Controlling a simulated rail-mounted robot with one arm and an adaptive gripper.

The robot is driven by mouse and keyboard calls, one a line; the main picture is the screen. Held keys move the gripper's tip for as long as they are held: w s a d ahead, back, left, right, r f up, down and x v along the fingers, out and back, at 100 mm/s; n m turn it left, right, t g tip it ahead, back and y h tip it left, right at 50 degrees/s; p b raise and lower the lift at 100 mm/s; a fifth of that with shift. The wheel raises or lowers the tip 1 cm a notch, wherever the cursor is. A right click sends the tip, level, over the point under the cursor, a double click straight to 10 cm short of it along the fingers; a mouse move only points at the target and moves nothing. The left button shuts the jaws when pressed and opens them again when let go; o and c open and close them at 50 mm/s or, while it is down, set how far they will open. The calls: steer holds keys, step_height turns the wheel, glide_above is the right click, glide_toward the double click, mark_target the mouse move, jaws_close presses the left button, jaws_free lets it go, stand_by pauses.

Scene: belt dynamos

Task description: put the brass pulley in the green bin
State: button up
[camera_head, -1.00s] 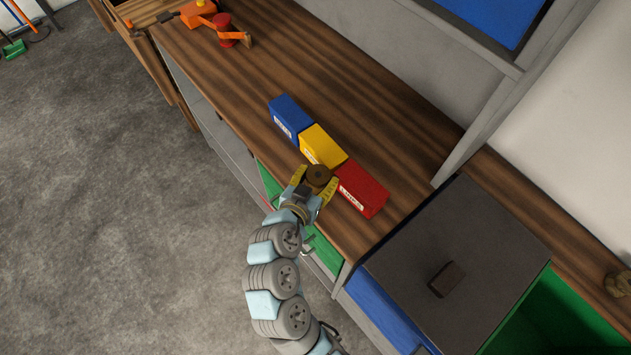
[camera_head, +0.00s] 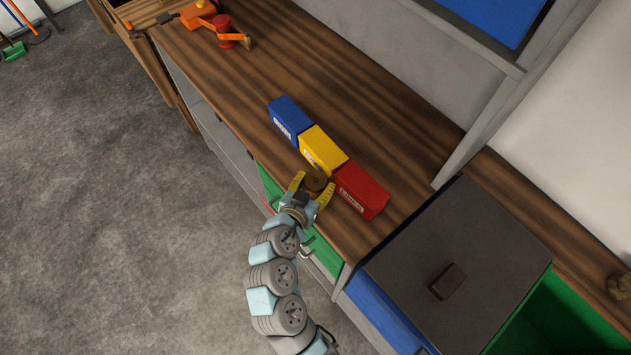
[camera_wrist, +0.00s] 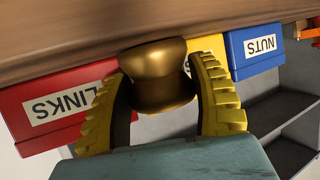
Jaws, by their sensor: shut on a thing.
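The brass pulley (camera_head: 316,181) is between the yellow fingers of my gripper (camera_head: 313,185), at the bench's front edge beside the yellow and red boxes. In the wrist view the rounded brass pulley (camera_wrist: 158,78) sits between both curved fingers of my gripper (camera_wrist: 159,80), which are shut on it. I cannot tell whether it clears the bench top. A green-walled bin (camera_head: 570,315) shows at the lower right, its inside dark and partly beside a dark lid. Its lower part is out of frame.
Blue (camera_head: 289,119), yellow (camera_head: 322,149) and red (camera_head: 361,190) boxes stand in a row on the wooden bench (camera_head: 350,110). A dark lid (camera_head: 440,245) with a handle (camera_head: 447,281) lies between the bench and the green bin. An orange and red device (camera_head: 226,30) stands at the far end.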

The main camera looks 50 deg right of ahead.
steer(key=o, duration=1)
steer(key=shift+c, duration=0.2)
steer(key=v, duration=1.2)
